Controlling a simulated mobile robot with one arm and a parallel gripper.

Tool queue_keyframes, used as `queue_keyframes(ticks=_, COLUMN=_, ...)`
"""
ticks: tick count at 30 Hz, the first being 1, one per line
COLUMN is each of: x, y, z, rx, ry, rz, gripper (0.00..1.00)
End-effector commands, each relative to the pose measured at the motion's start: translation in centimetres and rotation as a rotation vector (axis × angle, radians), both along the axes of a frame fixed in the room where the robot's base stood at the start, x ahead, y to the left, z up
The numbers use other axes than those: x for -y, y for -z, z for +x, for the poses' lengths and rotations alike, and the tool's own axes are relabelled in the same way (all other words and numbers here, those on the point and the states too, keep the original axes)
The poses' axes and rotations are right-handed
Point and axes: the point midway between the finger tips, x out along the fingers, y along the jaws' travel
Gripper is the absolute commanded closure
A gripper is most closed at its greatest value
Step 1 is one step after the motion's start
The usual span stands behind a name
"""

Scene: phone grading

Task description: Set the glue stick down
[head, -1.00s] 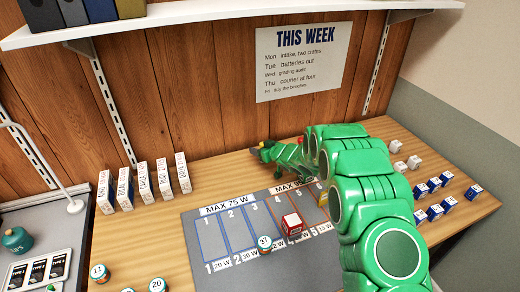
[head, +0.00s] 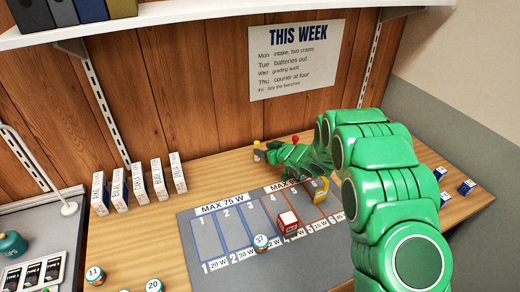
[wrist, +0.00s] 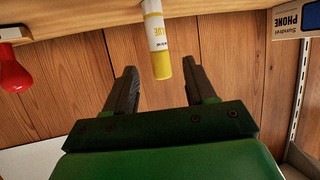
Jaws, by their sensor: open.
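The glue stick (wrist: 157,38), white with yellow ends, stands upright on the wooden bench; the wrist view shows it upside down. In the head view it is the small yellow and white shape (head: 257,149) at the left tip of my green gripper (head: 270,154). In the wrist view my gripper (wrist: 158,82) is open. The glue stick appears between its dark fingers towards their tips, with a gap on each side. I cannot tell its exact depth from the fingers.
A red bulb-shaped thing (wrist: 14,72) stands close to the gripper. Several white boxes (head: 138,184) line the bench's back left. A grey numbered mat (head: 195,225) holds a red box (head: 288,222) and a yellow piece (head: 320,190). Blue boxes (head: 466,187) sit at right.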

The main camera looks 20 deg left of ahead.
Motion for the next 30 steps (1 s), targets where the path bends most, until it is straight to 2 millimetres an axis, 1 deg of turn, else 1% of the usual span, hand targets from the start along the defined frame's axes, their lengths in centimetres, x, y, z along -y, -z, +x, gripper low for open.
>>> queue_keyframes(ticks=1, x=0.6, y=-0.2, z=-0.3, rx=-0.002, ry=0.002, rz=-0.001, gripper=0.45)
queue_keyframes(ticks=6, x=2.2, y=-1.1, z=-1.1, rx=0.001, ry=0.002, rz=-0.002, gripper=0.45)
queue_keyframes(ticks=12, x=3.4, y=-1.5, z=-1.9, rx=-0.001, ry=0.001, rz=-0.003, gripper=0.45)
queue_keyframes(ticks=18, x=3.8, y=-1.7, z=-2.1, rx=-0.001, ry=0.001, rz=-0.001, gripper=0.45)
queue_keyframes(ticks=30, x=3.7, y=-1.7, z=-2.1, rx=-0.001, ry=0.001, rz=-0.002, gripper=0.45)
